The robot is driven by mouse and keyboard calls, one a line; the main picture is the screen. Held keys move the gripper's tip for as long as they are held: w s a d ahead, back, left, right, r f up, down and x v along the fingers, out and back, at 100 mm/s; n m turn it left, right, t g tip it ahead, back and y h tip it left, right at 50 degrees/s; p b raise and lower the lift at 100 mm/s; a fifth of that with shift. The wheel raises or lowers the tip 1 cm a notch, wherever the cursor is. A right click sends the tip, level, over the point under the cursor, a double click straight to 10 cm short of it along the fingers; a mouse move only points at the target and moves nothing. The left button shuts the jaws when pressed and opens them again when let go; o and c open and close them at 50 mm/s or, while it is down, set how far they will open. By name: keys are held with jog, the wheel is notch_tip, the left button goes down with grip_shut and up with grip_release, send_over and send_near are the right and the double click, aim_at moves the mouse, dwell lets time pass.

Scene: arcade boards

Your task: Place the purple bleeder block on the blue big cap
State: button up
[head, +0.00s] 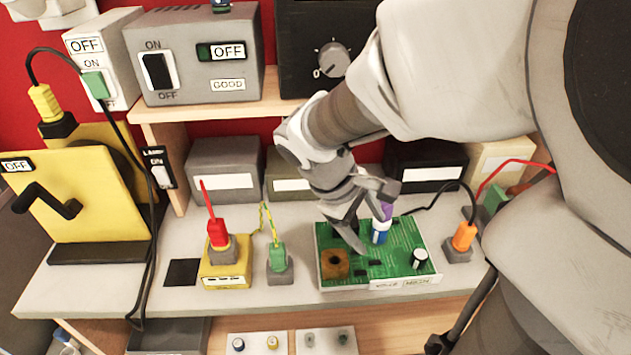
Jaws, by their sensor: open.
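The blue big cap (379,236) stands upright on the green circuit board (400,243), and its pale upper part shows. The purple bleeder block (386,212) shows directly above the cap and looks to be touching its top. It is partly hidden by my gripper. Whether a finger touches the block cannot be told.
A brown block (335,264) and a small black-and-white cap (419,258) sit on the board. An orange plug (464,237) stands to the right, green (277,257) and red (217,234) plugs to the left. Grey bins (224,168) and a shelf (215,110) stand behind.

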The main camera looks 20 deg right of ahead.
jog(key=s+a+r+m+t+y, duration=0.5)
jog(key=a+r+m, duration=0.1)
jog(key=a+r, duration=0.2)
jog(key=shift+a+r+m+t, duration=0.15)
jog(key=shift+r+m+t, duration=0.15)
jog(key=shift+r, duration=0.4)
jog(key=shift+r, duration=0.1)
